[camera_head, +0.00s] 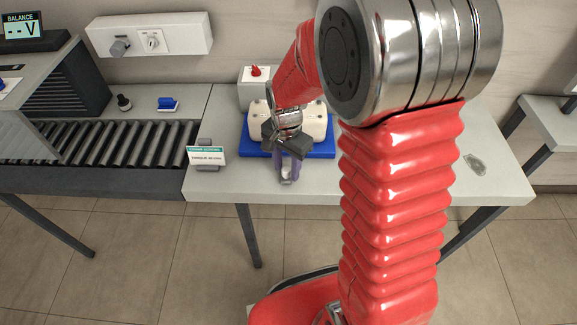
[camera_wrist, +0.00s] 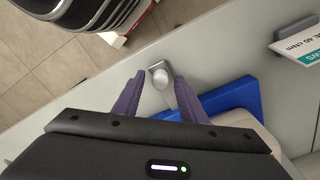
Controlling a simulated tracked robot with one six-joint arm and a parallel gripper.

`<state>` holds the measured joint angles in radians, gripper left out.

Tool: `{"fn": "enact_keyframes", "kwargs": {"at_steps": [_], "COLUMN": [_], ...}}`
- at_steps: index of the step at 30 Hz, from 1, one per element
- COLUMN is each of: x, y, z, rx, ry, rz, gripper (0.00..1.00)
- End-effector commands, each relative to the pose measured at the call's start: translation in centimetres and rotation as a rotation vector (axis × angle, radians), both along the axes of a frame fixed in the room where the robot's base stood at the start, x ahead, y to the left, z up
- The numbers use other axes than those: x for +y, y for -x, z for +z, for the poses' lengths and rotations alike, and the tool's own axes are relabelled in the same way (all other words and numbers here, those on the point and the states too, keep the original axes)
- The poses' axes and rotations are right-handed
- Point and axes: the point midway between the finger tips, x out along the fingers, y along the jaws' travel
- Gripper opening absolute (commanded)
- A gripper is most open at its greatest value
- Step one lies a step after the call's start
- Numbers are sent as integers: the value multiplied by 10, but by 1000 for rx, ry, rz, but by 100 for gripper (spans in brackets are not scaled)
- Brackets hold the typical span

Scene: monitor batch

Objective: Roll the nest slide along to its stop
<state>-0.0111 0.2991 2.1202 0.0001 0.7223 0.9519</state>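A blue plate (camera_head: 322,151) lies on the bench and carries a cream, rounded block (camera_head: 315,121). They look like the nest slide, though I cannot tell which part slides. In the wrist view the blue plate (camera_wrist: 230,97) and part of the cream block (camera_wrist: 245,120) show at the right. In the wrist view my gripper (camera_wrist: 160,82) has a finger on each side of the knob, with narrow gaps. The slide's stop cannot be made out.
A sign card (camera_head: 206,155) stands left of the gripper, near the bench's front edge. A grey box with a red knob (camera_head: 256,71) stands behind the plate. A roller conveyor (camera_head: 110,142) runs at the left. The bench right of the plate looks mostly clear.

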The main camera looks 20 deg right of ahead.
Motion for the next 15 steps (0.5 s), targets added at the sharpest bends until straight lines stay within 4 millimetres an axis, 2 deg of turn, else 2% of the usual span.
{"fn": "enact_keyframes", "kwargs": {"at_steps": [9, 15], "x": [0, 0], "y": [0, 0], "z": [-3, -3], "rx": [0, 0], "ry": [0, 0], "rz": [0, -1], "gripper": [38, 25]}}
